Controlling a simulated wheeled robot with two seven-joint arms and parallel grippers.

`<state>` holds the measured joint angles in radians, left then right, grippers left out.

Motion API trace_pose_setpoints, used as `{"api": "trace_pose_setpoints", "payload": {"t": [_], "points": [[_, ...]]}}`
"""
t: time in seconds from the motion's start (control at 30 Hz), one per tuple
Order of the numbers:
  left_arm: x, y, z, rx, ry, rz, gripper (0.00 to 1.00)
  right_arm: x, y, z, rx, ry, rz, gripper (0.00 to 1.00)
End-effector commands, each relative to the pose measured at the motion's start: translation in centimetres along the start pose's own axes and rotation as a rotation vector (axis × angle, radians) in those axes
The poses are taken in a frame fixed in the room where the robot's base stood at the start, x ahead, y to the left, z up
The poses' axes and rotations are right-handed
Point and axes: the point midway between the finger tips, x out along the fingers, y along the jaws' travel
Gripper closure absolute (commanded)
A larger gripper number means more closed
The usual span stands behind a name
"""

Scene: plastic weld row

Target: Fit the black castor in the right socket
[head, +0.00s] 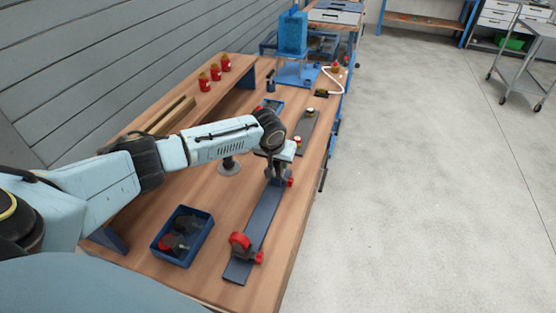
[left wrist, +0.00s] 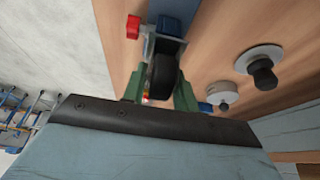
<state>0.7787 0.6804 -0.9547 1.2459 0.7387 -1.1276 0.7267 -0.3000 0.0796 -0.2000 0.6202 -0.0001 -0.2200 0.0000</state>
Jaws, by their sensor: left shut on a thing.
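My left gripper (head: 277,178) is above the far end of a long dark bar (head: 259,224) on the bench. In the left wrist view its green fingers (left wrist: 160,92) are shut on the black castor (left wrist: 163,70), one on each side of the wheel. The castor's grey bracket (left wrist: 165,45) points at the blue-grey bar end (left wrist: 172,26), beside a red knob (left wrist: 133,27). I cannot tell whether it is seated in the socket there. A red castor (head: 239,242) stands at the bar's near end, beside another red knob (head: 259,257). My right gripper is not in view.
A blue tray (head: 206,243) with red and dark castors lies left of the bar. A grey disc with a dark post (head: 229,166) stands near my left arm. Several red pieces (head: 215,73) stand farther back. Open floor lies right of the bench.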

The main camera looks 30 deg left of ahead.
Motion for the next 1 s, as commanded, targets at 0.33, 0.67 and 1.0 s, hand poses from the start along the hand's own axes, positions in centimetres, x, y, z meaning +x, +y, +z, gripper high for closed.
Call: {"api": "trace_pose_setpoints", "payload": {"t": [0.33, 0.67, 1.0], "points": [[0.04, 0.00, -0.02, 0.000, 0.001, 0.000, 0.98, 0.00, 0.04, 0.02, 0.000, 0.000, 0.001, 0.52], [0.38, -0.04, 0.07, 0.000, 0.002, 0.000, 0.98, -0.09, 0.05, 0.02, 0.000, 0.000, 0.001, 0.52], [0.71, -0.05, 0.21, 0.000, 0.001, 0.000, 0.98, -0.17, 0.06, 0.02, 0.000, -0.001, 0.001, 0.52]]}}
